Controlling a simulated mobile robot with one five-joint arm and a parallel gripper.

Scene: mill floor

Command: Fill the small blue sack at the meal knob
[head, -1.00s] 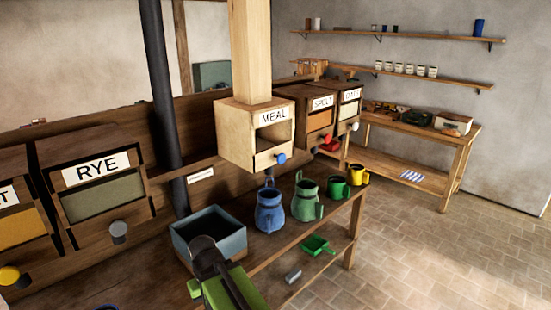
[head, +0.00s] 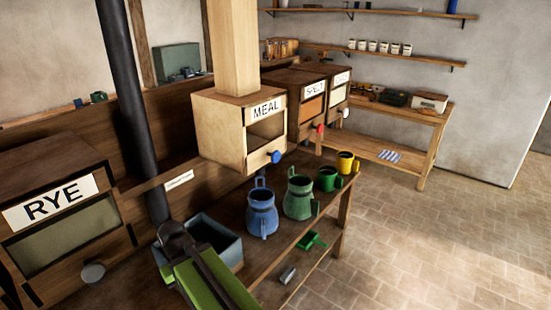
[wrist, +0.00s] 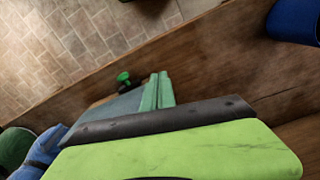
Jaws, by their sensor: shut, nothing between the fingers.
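The pale wooden MEAL bin (head: 213,124) hangs at the centre of the head view, with a blue knob (head: 276,157) on its lower front. A blue sack-like vessel with upright handles (head: 262,217) stands on the bench below the knob, a little to its left. A similar green vessel (head: 299,197) stands right of it. My gripper (wrist: 157,91) is shut and empty in the wrist view, its green fingers together above the bench. The blue vessel also seems to show at the wrist view's left edge (wrist: 37,155). Another blue thing (wrist: 296,22) is cut off top right; I cannot tell what it is.
A grey-blue open box (head: 225,243) stands on the bench beside my arm. Green (head: 327,180) and yellow (head: 346,163) mugs stand farther along. A green scoop (head: 312,241) lies lower, near the front. A dark post (head: 130,110) rises left of the MEAL bin. The tiled floor at right is clear.

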